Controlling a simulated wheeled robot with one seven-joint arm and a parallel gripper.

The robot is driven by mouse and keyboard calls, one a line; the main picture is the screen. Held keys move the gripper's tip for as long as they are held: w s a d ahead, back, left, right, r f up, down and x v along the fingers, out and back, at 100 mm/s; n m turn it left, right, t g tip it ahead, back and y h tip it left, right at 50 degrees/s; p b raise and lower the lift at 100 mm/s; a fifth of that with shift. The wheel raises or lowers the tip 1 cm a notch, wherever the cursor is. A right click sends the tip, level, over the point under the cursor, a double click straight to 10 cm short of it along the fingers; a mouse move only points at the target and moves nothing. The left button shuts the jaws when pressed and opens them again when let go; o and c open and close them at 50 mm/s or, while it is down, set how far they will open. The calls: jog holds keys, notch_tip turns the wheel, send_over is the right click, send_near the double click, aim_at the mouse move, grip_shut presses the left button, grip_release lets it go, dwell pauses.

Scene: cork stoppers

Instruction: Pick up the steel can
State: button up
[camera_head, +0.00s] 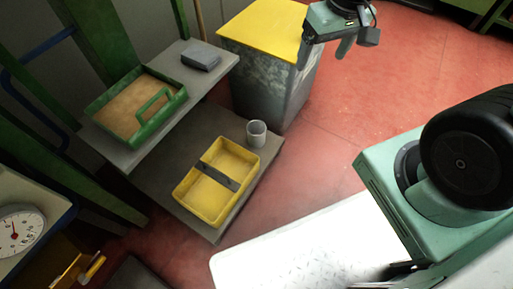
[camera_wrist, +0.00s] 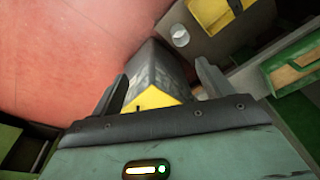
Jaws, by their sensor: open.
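The steel can (camera_head: 256,133) is a small grey, open-topped cylinder. It stands upright on the low grey platform, just beyond the yellow two-part tray (camera_head: 213,214). It also shows small near the top of the wrist view (camera_wrist: 180,37), past my fingers. My gripper (camera_head: 352,47) is in the air at the top of the head view, beside the yellow-topped bin and well apart from the can. In the wrist view its two fingers (camera_wrist: 163,84) are spread, with nothing held between them.
The grey bin with a yellow lid (camera_head: 262,30) stands behind the can, near my gripper. A green-framed tray (camera_head: 102,103) and a grey block (camera_head: 201,56) rest on the higher shelf at left. A dial scale (camera_head: 17,228) is at lower left. Red floor (camera_head: 420,85) is open at right.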

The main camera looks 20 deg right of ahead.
jog(key=w+d+f+m+g+b, duration=0.1)
jog(key=d+f+m+b, duration=0.15)
jog(key=f, duration=0.45)
jog(key=w+d+f+m+g+b, duration=0.1)
jog(key=w+d+f+b, duration=0.15)
jog(key=f, duration=0.35)
jog(key=m+t+y, duration=0.8)
jog(key=m+y, duration=0.8)
jog(key=m, duration=0.4)
send_near(248, 128)
jog(key=w+a+b, duration=0.1)
jog(key=b, duration=0.1)
jog(key=a+f+b, duration=0.1)
jog(key=b, duration=0.2)
jog(key=shift+w+a+f, duration=0.15)
jog(key=shift+w+f, duration=0.1)
jog(key=shift+w, duration=0.15)
jog(key=b+x, duration=0.4)
jog(key=x, duration=0.1)
jog(key=shift+a+r, duration=0.25)
jog(key=shift+a, duration=0.05)
jog(key=shift+w+a+r, duration=0.1)
jog(key=shift+a+r, duration=0.05)
jog(key=shift+a, duration=0.1)
jog(key=shift+c, duration=0.3)
